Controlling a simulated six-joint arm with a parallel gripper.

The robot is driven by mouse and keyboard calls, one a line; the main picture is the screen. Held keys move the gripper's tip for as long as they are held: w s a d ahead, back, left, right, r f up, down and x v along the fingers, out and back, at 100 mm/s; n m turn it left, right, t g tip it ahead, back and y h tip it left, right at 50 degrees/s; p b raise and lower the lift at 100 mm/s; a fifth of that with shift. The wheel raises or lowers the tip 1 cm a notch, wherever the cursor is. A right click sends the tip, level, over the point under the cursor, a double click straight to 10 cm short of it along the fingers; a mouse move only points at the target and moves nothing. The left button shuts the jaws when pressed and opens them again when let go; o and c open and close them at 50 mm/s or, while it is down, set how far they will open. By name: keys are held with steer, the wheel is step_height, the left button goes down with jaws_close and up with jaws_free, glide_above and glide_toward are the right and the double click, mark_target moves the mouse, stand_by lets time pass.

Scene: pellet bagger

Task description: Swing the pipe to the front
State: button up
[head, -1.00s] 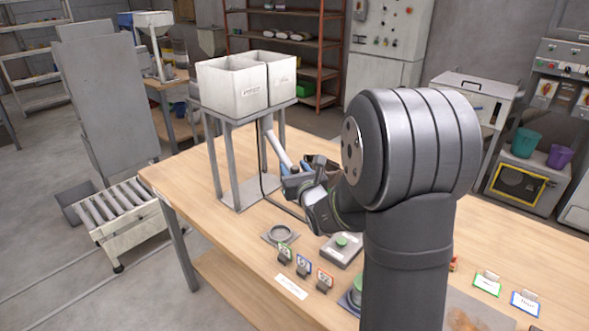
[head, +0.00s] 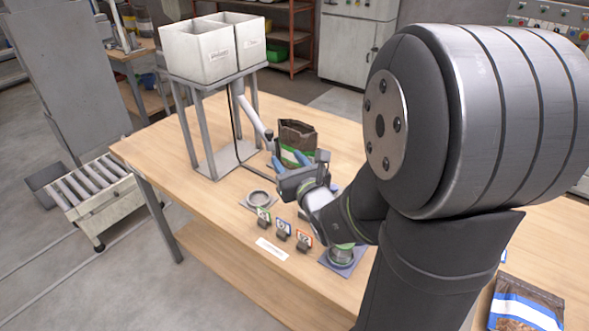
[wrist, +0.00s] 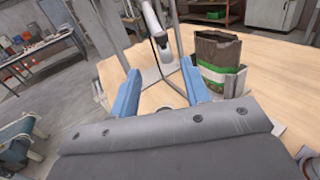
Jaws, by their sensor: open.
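The pale grey pipe (head: 250,115) hangs slanting from beneath the two white bins on the stand. Its dark lower end points down and right, beside the open bag. In the wrist view the pipe (wrist: 152,22) stands ahead, beyond the fingertips and roughly between them. My gripper (head: 291,162) is open, with blue fingers, in front of and below the pipe's end, and appears apart from it. In the wrist view my gripper (wrist: 160,70) has nothing between its fingers.
An open brown, green and white bag (head: 297,137) stands just behind my gripper, close to the right finger in the wrist view. A ring (head: 260,199) and several tag holders (head: 283,229) lie in front. The metal stand (head: 193,125) rises at left. Another bag (head: 527,302) lies at lower right.

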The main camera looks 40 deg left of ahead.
steer(key=shift+v, duration=1.6)
steer(key=shift+c, duration=0.2)
steer(key=shift+w, duration=0.1)
steer(key=c, duration=0.3)
steer(key=w+n+g, duration=0.1)
steer(key=w+n, duration=0.1)
steer(key=n, duration=0.1)
steer(key=w+a+r+n+g+y, duration=0.1)
steer(key=w+n, duration=0.1)
steer(key=n, duration=0.2)
steer(key=w+r+n+g+y, duration=0.1)
steer(key=w+n, duration=0.1)
steer(key=n, duration=0.1)
steer(key=shift+w+a+n, duration=0.2)
steer(key=shift+w+n, duration=0.05)
steer(key=shift+n, duration=0.15)
jaws_close()
steer(key=w+d+f+n+g, duration=0.1)
steer(key=w+d+n+g, duration=0.35)
steer(key=n, duration=0.65)
steer(key=a+f+n, duration=0.1)
steer(key=a+n, duration=0.1)
steer(key=a, duration=1.1)
steer(key=shift+s+a+g, duration=0.4)
steer(key=shift+g, duration=0.05)
